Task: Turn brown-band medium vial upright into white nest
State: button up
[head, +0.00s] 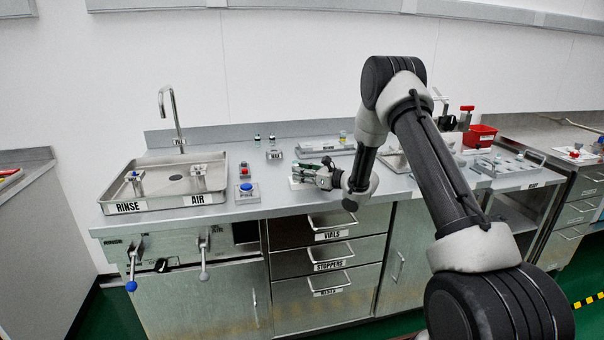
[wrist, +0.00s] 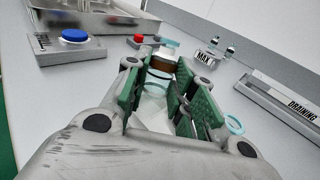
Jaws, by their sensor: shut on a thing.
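My gripper (wrist: 163,80) reaches over the worktop with its green-padded fingers shut on the brown-band vial (wrist: 162,66). It also shows in the head view as my gripper (head: 312,171), just right of the blue button. The vial has a pale top and a brown band, with clear glass nearer the camera. Its sides lie between the pads, and its exact tilt is hard to tell. A white block, seemingly the white nest (wrist: 152,118), lies below the fingers. It shows in the head view as the white nest (head: 296,184), mostly hidden by my gripper.
A blue-button box (head: 246,191) and a red-button box (head: 244,170) stand to the left, beside the sink tray (head: 150,207). Behind are the MAX gauge block (head: 274,155) and the draining rack (head: 325,148). A teal ring (wrist: 235,125) lies right of the fingers.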

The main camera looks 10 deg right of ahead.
jog(key=shift+f, duration=0.45)
dwell(0.4)
